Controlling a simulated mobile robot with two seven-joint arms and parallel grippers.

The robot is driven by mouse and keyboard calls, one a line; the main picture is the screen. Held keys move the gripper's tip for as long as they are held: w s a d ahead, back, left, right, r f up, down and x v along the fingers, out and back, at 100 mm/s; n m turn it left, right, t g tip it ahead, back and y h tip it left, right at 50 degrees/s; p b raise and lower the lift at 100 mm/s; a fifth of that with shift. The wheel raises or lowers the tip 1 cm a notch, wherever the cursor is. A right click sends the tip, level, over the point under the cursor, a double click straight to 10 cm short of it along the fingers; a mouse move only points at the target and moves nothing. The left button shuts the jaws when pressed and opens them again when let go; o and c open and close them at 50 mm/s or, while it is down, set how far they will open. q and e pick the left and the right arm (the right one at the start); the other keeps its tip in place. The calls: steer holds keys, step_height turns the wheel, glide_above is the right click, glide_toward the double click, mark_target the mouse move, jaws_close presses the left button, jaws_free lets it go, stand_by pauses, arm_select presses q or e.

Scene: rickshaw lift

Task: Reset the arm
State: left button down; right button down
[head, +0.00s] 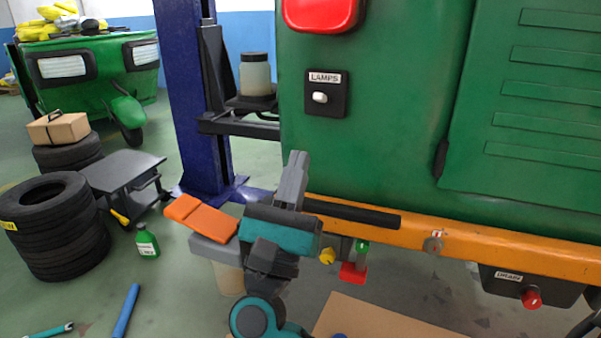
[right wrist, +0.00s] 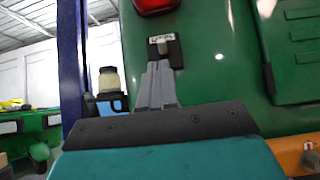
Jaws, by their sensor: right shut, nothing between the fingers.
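My right gripper (head: 297,165) is in the middle of the head view, with its grey fingers together and pointing up. It is empty. In the right wrist view its closed fingers (right wrist: 157,75) rise from the dark palm, below the lamps switch in the picture. The lamps switch (head: 320,97) is a white toggle on a black plate on the green vehicle body (head: 400,130). In the head view the fingertips appear below and left of this switch, apart from it. I do not see my left gripper.
An orange rail (head: 480,243) runs along the vehicle's lower edge. A blue lift post (head: 195,100) bears a shelf with a jar (head: 255,75). Tyres (head: 55,230), a low grey table (head: 122,172) and a green bottle (head: 147,242) stand at left. A drain box (head: 505,285) hangs at lower right.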

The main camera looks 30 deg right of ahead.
arm_select(q)
steer(key=shift+w+d+r, duration=0.2)
steer(key=shift+w+r, duration=0.1)
